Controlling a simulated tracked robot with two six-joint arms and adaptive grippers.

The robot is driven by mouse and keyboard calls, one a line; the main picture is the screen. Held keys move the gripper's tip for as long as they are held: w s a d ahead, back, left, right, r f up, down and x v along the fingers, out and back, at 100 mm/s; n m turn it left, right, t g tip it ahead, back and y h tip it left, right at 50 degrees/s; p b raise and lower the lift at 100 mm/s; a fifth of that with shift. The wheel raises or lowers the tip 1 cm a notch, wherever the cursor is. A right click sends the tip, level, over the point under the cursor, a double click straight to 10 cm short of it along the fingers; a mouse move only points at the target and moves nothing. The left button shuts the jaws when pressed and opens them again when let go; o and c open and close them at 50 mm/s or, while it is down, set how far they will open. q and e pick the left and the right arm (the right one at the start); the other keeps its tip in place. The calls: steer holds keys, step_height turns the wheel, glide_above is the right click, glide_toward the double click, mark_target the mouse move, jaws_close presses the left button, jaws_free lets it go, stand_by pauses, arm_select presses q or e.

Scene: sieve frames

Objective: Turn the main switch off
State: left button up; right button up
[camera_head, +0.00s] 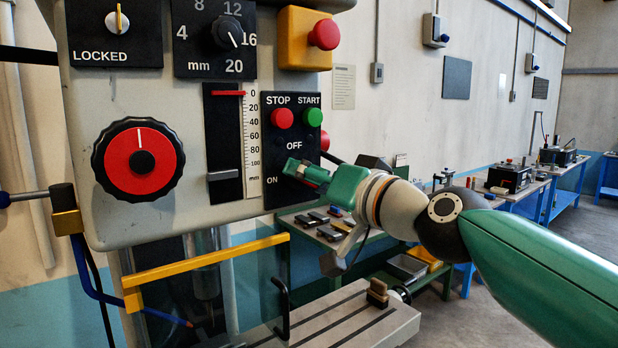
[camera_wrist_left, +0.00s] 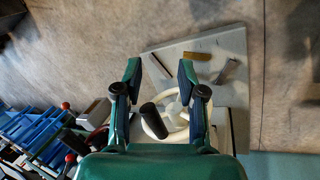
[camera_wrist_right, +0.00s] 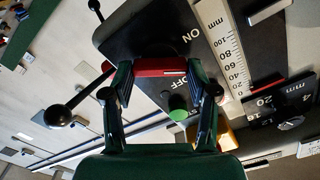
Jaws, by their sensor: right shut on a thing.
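The dark control panel (camera_head: 268,150) carries a red STOP button (camera_head: 283,118), a green START button (camera_head: 313,117) and the words OFF and ON. A red switch handle (camera_wrist_right: 160,67) sits at the OFF and ON words. My right gripper (camera_head: 310,174) is shut on this handle. In the right wrist view, one finger of my right gripper (camera_wrist_right: 160,72) is on each side of the red handle. The gripper hides the switch's base, so I cannot tell its exact setting. My left gripper (camera_wrist_left: 160,78) is open and empty, and shows only in the left wrist view.
A red dial (camera_head: 140,160) with a black knob is left of the panel. A yellow-boxed red button (camera_head: 323,35) sits above it. A yellow bar (camera_head: 205,259) runs below. A pale handwheel (camera_wrist_left: 165,118) lies behind my left fingers in the left wrist view.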

steer(key=m, duration=0.3)
steer(key=m+p, duration=0.1)
steer(key=m, duration=0.3)
steer(key=f+m, duration=0.1)
steer(key=m, duration=0.3)
steer(key=shift+w+p, duration=0.1)
steer(key=shift+p, duration=0.25)
steer(key=shift+m, duration=0.3)
steer(key=o, duration=1.2)
steer(key=shift+d, duration=0.1)
steer(key=shift+c, duration=0.2)
steer(key=shift+r, duration=0.15)
steer(key=shift+r, duration=0.1)
